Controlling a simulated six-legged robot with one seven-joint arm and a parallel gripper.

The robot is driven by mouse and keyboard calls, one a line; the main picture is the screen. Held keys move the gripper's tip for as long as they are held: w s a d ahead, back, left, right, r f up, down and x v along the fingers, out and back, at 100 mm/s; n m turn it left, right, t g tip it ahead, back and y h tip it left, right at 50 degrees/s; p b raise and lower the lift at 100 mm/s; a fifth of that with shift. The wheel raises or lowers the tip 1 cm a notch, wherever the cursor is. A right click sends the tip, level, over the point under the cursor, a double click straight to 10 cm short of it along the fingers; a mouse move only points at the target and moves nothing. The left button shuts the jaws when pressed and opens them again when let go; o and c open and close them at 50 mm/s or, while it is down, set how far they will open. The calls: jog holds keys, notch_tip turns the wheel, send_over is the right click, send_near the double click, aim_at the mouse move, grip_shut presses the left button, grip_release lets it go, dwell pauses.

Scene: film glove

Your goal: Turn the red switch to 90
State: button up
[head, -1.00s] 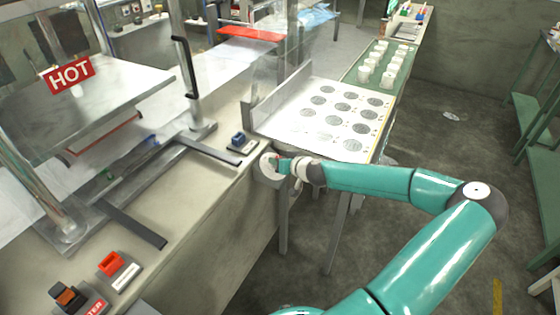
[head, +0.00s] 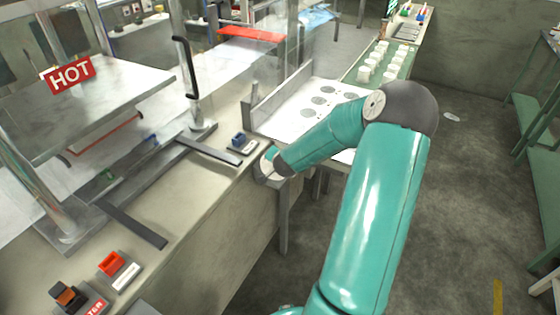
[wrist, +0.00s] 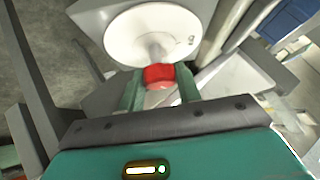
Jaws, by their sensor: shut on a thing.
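In the wrist view the red switch (wrist: 158,74) is a small red knob in front of a round white dial (wrist: 125,38). My gripper (wrist: 160,88) has one teal finger on each side of the red knob and is shut on it. A small mark shows on the right part of the dial; I cannot read the switch's angle. In the head view my teal arm reaches to the bench front below the blue switch, and it hides the red knob and my fingers.
A blue switch (head: 240,142) sits on the bench top near the arm's end. A red rocker switch (head: 112,264) and an orange-black one (head: 68,297) lie nearer. A press with a HOT sign (head: 68,74) stands at left. A white board with grey discs (head: 290,125) lies behind the arm.

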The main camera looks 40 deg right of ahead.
jog(key=shift+w+a+r+m+g, duration=0.1)
jog(key=shift+m+g, duration=0.3)
jog(key=shift+m, duration=0.2)
jog(key=shift+w+m+g, duration=0.1)
jog(key=shift+m+g, duration=0.3)
jog(key=shift+m, duration=0.2)
jog(key=shift+s+m+g, duration=0.1)
jog(key=shift+m+g, duration=0.3)
jog(key=shift+m, duration=0.2)
jog(key=o, duration=1)
jog(key=shift+c, duration=0.2)
jog(key=v, duration=1.3)
jog(key=shift+s+a, duration=0.2)
jog(key=shift+a, duration=0.05)
